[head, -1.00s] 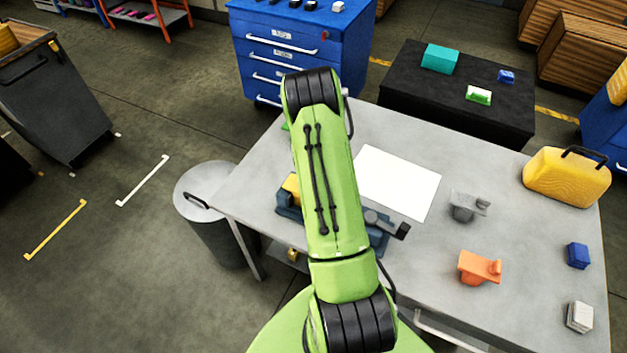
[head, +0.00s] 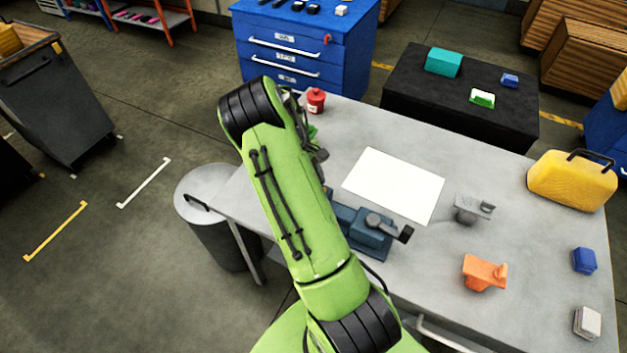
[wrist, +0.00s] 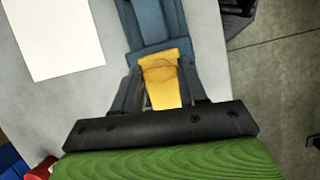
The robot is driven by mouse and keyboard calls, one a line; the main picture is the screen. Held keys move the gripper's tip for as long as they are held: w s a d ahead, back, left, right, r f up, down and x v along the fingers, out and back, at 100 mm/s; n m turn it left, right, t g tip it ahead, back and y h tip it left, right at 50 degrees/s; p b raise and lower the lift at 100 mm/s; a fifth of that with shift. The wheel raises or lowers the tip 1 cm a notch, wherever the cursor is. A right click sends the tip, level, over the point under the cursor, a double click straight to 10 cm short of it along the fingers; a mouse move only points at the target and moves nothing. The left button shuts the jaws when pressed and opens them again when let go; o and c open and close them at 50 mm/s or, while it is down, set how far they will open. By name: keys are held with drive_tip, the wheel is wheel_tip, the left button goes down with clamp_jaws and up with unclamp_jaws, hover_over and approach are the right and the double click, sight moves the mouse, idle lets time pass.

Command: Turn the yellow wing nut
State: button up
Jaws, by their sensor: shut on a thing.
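The yellow wing nut (wrist: 162,85) shows in the wrist view, between the two fingers of my gripper (wrist: 158,68). My gripper is shut on it. The wing nut sits at the end of the blue jig (wrist: 150,22). In the head view my green arm hides the wing nut and most of my gripper. The jig's right part (head: 372,238) shows just right of my arm, with a dark grey lever on top.
The grey table (head: 400,290) also bears a white sheet (head: 393,185), a grey part (head: 472,208), an orange part (head: 484,272), a yellow case (head: 572,180) and a red container (head: 316,100). A lidded bin (head: 210,190) stands left of the table.

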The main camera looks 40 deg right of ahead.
drive_tip(key=shift+n, duration=0.6)
drive_tip(key=shift+h, duration=0.3)
drive_tip(key=o, duration=1.1)
drive_tip(key=p+v, duration=0.1)
drive_tip(key=v, duration=1.4)
drive_tip(key=shift+w+a+r+p, duration=0.1)
drive_tip(key=shift+a+r+p, duration=0.05)
drive_tip(key=shift+r+p, duration=0.2)
